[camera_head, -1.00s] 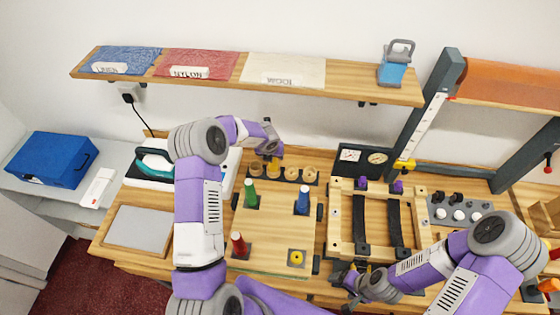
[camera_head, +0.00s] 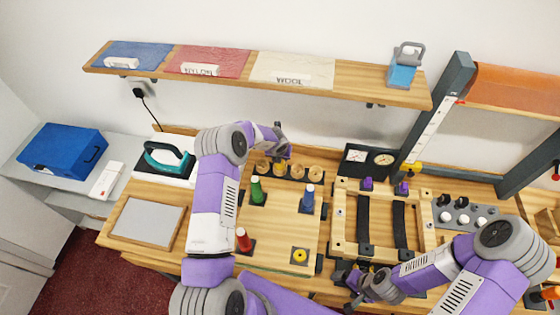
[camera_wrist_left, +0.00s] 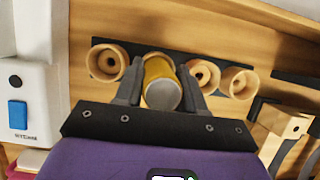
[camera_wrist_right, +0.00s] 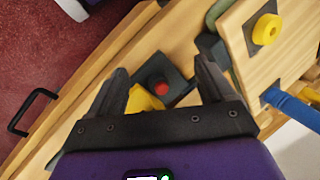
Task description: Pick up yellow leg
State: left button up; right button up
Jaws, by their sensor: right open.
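The yellow leg (camera_wrist_left: 158,78) shows in the left wrist view as a yellow cylinder with a grey end face. My left gripper (camera_wrist_left: 159,78) is shut on it, a finger against each side, in front of the row of wooden cups (camera_wrist_left: 106,63). In the head view my left gripper (camera_head: 280,140) is above that row, and the leg is hard to make out. My right gripper (camera_wrist_right: 158,75) is open near the bench's front edge, with a yellow part (camera_wrist_right: 143,100) and a red button (camera_wrist_right: 160,88) in view between its fingers.
Green (camera_head: 257,190), blue (camera_head: 308,197) and red (camera_head: 243,240) legs stand on the board, with a yellow ring (camera_head: 300,256) on its front right pad. An iron (camera_head: 168,158) is to the left. A wooden frame (camera_head: 340,215) is to the right, and a shelf (camera_head: 350,92) hangs above.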

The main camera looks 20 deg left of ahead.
pick_arm(q)
jog(key=c, duration=0.4)
